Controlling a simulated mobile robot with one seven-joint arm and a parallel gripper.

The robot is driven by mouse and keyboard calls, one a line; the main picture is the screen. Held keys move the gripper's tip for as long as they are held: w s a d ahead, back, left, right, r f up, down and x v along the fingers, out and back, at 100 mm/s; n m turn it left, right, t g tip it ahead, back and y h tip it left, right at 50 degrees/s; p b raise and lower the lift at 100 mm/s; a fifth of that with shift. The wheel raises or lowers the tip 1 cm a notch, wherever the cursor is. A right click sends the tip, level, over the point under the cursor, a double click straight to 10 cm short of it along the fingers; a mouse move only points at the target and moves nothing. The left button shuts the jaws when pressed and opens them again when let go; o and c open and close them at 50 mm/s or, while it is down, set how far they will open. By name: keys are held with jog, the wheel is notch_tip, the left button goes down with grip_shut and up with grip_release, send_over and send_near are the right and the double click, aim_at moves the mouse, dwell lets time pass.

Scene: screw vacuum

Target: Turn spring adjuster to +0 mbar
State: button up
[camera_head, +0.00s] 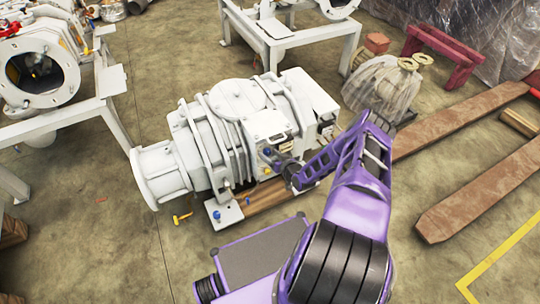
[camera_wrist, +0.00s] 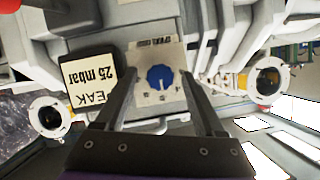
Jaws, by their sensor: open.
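The spring adjuster is a round blue knob (camera_wrist: 160,77) on a pale plate with small markings. It shows upside down in the wrist view. My gripper (camera_wrist: 158,90) is open, with one dark finger on each side of the knob. I cannot tell whether the fingers touch it or how deep they reach. The scale value at the knob is too small to read.
A label reading "PEAK 25 mbar" (camera_wrist: 90,82) sits beside the plate, upside down. Round white-rimmed fittings (camera_wrist: 268,80) stand out at both sides. On the floor are wooden beams (camera_head: 485,190) to the right and a yellow-handled tool (camera_head: 182,218).

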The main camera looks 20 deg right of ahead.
grip_shut()
jog(key=shift+a, duration=0.1)
dwell(0.4)
jog(key=n+h, duration=0.1)
jog(key=n, duration=0.1)
jog(key=shift+a+n+h+p, duration=0.15)
jog(key=shift+n+h+p, duration=0.2)
jog(key=shift+n+h, duration=0.05)
jog(key=n+h, duration=0.2)
jog(key=n, duration=0.1)
jog(key=shift+a+f, duration=0.1)
jog(key=shift+a, duration=0.05)
jog(key=n+t+h, duration=0.1)
jog(key=n+h, duration=0.1)
jog(key=n, duration=0.1)
jog(key=shift+a+b, duration=0.1)
jog(key=shift+b, duration=0.25)
jog(key=n+t+h, duration=0.1)
jog(key=n, duration=0.2)
jog(key=shift+f+n+h, duration=0.15)
jog(key=shift+n+h, duration=0.25)
jog(key=shift+t, duration=0.3)
